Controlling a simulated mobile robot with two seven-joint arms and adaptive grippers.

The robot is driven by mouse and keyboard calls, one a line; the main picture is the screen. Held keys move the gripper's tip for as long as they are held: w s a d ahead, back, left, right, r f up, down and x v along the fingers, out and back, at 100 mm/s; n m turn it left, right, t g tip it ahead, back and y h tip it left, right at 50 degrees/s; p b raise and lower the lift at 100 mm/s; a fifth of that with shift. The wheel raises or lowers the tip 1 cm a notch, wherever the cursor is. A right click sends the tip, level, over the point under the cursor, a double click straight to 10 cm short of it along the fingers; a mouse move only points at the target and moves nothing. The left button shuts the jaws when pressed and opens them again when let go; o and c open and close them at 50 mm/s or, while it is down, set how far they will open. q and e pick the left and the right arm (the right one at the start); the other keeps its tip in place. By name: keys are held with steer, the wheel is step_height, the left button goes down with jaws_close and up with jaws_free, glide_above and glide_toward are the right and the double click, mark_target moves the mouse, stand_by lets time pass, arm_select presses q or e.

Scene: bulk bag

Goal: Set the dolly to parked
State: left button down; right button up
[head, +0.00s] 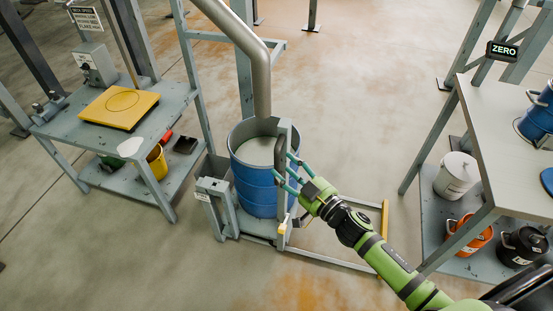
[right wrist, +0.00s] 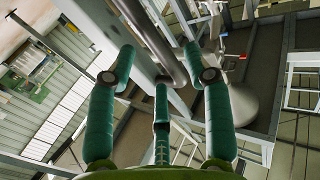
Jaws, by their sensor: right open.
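The dolly (head: 270,240) is a low grey frame with an upright post at its front and a dark handle (head: 280,152) near the post's top. A blue drum (head: 252,185) filled with pale material stands on it. A small yellow-tipped part (head: 282,228) sits low on the post. My right gripper (head: 289,172) is open beside the post, just right of the handle; I cannot tell whether it touches. In the right wrist view its teal fingers (right wrist: 162,85) are spread, with a grey bar (right wrist: 155,45) beyond and between them. My left gripper is not in view.
A grey spout pipe (head: 258,75) comes down over the drum. A grey bench with a yellow plate (head: 120,106) stands left. At right a table (head: 505,150) holds blue containers, with buckets on its lower shelf. A yellow-ended floor rail (head: 384,222) lies right of the dolly. Front floor is clear.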

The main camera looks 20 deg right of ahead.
mark_target(279, 162)
steer(key=x, duration=0.4)
steer(key=shift+f, duration=0.1)
jaws_close()
